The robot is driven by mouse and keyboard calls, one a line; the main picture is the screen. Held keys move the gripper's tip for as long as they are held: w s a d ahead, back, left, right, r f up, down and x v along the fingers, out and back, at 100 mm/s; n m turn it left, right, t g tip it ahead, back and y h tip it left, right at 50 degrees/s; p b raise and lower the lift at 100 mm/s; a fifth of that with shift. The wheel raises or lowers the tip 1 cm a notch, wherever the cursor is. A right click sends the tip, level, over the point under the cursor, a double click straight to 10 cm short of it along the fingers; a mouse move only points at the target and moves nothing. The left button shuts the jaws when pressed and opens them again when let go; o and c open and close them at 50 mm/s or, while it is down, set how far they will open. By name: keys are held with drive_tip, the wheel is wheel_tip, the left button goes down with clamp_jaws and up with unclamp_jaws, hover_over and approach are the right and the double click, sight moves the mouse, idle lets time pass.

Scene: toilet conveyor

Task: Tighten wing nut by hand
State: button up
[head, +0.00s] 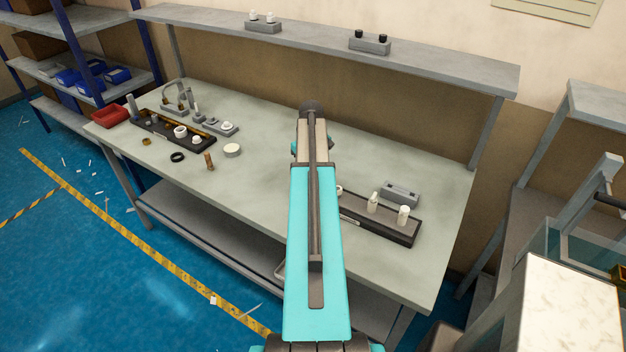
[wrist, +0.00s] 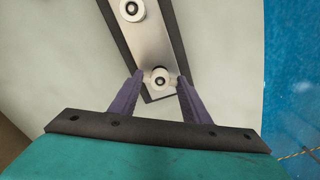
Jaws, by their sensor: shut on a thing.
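In the wrist view my gripper (wrist: 160,78) has its two purple fingers closed in on either side of a small white round piece (wrist: 161,77) with a dark centre. The piece is at the near end of a dark-edged tray (wrist: 172,30) with a pale inner surface. A second white round piece (wrist: 132,9) stands farther up the same tray. In the head view the tray (head: 412,238) lies on the bench right of my arm, with white upright pieces (head: 372,202) on it. My arm hides the gripper there. I cannot make out wings on the held piece.
The grey bench (head: 260,190) has clear room in its middle. A black tray (head: 150,128) with small parts, a dark ring (head: 177,157) and a white disc (head: 232,150) are at the left. A grey block (head: 401,194) sits behind the right tray. A shelf (head: 330,48) runs above.

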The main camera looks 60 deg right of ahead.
drive_tip(key=shift+m, duration=2.3)
drive_tip(key=shift+m, duration=2.4)
drive_tip(key=shift+m+p, duration=0.3)
drive_tip(key=shift+m, duration=2.1)
drive_tip(key=o, duration=0.7)
